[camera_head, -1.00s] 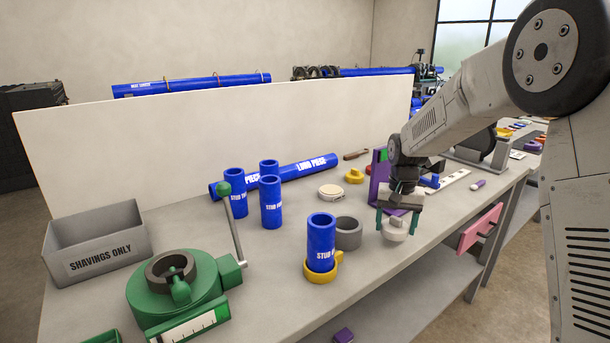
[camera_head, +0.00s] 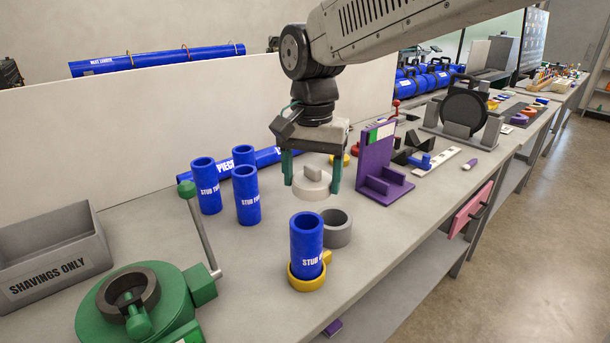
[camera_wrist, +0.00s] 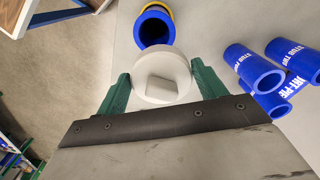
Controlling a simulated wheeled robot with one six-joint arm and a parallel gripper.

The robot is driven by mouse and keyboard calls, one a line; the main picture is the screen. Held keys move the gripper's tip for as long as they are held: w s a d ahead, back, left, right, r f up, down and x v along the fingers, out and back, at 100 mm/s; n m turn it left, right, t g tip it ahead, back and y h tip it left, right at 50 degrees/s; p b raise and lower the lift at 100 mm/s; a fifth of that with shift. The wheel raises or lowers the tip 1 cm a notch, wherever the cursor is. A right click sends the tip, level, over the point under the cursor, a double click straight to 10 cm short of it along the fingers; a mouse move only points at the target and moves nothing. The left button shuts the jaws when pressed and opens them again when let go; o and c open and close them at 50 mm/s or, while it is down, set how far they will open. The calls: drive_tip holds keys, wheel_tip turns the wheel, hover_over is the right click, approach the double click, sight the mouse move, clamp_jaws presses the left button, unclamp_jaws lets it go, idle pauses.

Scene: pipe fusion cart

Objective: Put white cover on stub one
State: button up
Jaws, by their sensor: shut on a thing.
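My gripper (camera_head: 311,180) is shut on the white cover (camera_head: 311,187), a round disc with a raised block on top, and holds it above the bench. In the wrist view the cover (camera_wrist: 162,85) sits between the two green fingers. A blue stub (camera_head: 306,243) stands upright in a yellow collar (camera_head: 307,281) in front of my gripper; its label is only partly readable. In the wrist view the open mouth of this stub (camera_wrist: 154,31) is just beyond the cover. The cover is apart from the stub and not over its mouth.
A grey ring (camera_head: 337,230) stands beside the collared stub. Two other blue stubs (camera_head: 206,190) (camera_head: 247,197) stand to the left, with another behind them. A purple stand (camera_head: 378,160) is right of my gripper. A green clamp with a lever (camera_head: 198,230) is at front left.

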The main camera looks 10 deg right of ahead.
sight(305, 224)
drive_tip(key=s, duration=0.1)
drive_tip(key=s+a+r, duration=0.1)
drive_tip(key=s, duration=0.1)
drive_tip(key=shift+s+a+r, duration=0.25)
drive_tip(key=shift+a+r, duration=0.05)
drive_tip(key=shift+r, duration=0.05)
drive_tip(key=shift+f, duration=2.45)
drive_tip(key=shift+f, duration=1.6)
drive_tip(key=o, duration=1)
wheel_tip(305, 224, up, 8)
drive_tip(key=shift+f, duration=0.1)
